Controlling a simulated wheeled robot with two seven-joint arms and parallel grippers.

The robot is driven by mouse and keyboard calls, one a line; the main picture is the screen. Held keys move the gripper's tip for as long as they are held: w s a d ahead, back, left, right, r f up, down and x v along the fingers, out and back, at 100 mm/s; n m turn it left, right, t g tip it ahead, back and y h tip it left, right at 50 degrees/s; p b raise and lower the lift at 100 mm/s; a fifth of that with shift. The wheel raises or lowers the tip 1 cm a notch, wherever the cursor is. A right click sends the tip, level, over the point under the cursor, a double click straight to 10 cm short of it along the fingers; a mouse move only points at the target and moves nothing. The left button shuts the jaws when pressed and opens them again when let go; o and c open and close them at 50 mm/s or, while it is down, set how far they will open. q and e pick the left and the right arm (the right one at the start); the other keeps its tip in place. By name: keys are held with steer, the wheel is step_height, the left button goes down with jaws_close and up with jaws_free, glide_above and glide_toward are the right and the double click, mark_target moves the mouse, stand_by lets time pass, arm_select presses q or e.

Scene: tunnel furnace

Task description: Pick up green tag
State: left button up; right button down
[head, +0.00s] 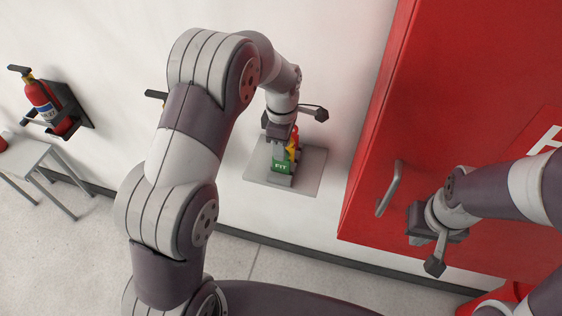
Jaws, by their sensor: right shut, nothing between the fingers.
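The green tag (281,166), with white lettering that looks like "FIT", stands on a small grey wall shelf (256,174). My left gripper (279,148) is right above the tag, pointing down at it. Its fingertips are small and partly merged with the things there, so I cannot tell whether they grip the tag. A red and yellow object (293,144) shows just behind and right of the tag, partly hidden by the gripper. My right gripper (418,239) is shut and empty, in front of the red cabinet, well away from the tag.
The red cabinet (440,120) with a grey handle (390,188) fills the right side, close to my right gripper. A fire extinguisher (45,104) hangs on the left wall above a small table (22,156). The floor at lower left is clear.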

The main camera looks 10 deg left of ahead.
mark_target(281, 163)
arm_select(q)
steer(key=shift+w+a+f+p, duration=0.15)
steer(key=shift+a+f+p, duration=0.05)
steer(key=shift+f, duration=0.35)
steer(key=shift+w+a+f+p, duration=0.15)
steer(key=shift+f+p, duration=0.05)
steer(key=shift+f, duration=0.35)
steer(key=f, duration=0.1)
steer(key=f+p, duration=0.2)
steer(key=shift+s+d+f, duration=0.3)
steer(key=shift+d+f, duration=0.05)
steer(key=shift+f, duration=0.45)
steer(key=shift+w+a+f, duration=0.15)
steer(key=shift+w+a, duration=0.05)
jaws_close()
steer(key=shift+s+d, duration=0.1)
